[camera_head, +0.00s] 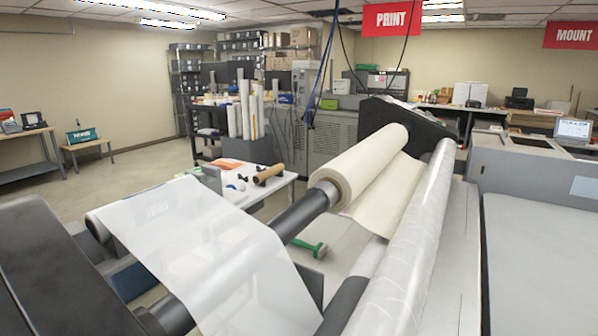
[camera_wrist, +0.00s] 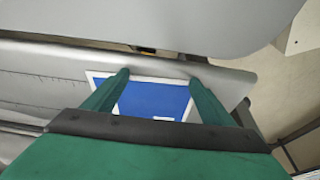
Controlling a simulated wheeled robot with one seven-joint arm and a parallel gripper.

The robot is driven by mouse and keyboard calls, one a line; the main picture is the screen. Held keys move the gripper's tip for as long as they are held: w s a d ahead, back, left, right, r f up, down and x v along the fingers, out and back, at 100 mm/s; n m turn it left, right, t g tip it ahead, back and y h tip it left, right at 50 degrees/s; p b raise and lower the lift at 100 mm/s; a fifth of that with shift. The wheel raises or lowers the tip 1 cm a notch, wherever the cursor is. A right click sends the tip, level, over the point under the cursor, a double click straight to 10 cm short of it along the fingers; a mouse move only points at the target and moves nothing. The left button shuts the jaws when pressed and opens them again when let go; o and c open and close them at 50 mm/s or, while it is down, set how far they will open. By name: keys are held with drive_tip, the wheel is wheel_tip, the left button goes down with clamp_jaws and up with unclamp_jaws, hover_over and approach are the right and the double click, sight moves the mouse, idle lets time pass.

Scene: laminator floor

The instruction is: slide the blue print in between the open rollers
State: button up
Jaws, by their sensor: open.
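In the wrist view the blue print (camera_wrist: 155,101) is a blue sheet with a white border, lying flat on a grey surface. My gripper (camera_wrist: 158,78) is open, with its two green fingers apart over the left and right parts of the print. I cannot tell whether they touch it. The print's near part is hidden behind the gripper body. A large pale grey rounded surface (camera_wrist: 165,22) lies beyond the print, with a dark gap between; I cannot tell if it is a roller. In the head view neither the print nor my gripper shows clearly.
In the head view a long, film-wrapped roller (camera_head: 405,250) stands right of a cream roll (camera_head: 372,170). White film (camera_head: 205,250) drapes at left. A small green object (camera_head: 311,248) lies between. A white table (camera_head: 262,187) with tools stands behind. Open floor (camera_head: 120,180) is at left.

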drive_tip(key=shift+w+a, duration=0.55)
drive_tip(key=shift+a, duration=0.35)
idle(0.5)
drive_tip(key=shift+s+d, duration=0.1)
drive_tip(key=shift+d, duration=0.1)
idle(0.5)
drive_tip(key=shift+w+d, duration=0.25)
drive_tip(key=shift+w, duration=0.15)
drive_tip(key=shift+w+a, duration=0.25)
drive_tip(key=shift+a, duration=0.15)
drive_tip(key=shift+w+a, duration=0.3)
drive_tip(key=shift+a, duration=0.4)
drive_tip(key=shift+w+a, duration=0.15)
drive_tip(key=shift+a, duration=0.05)
idle(0.8)
drive_tip(key=shift+s+d, duration=0.25)
drive_tip(key=shift+d, duration=0.3)
idle(0.7)
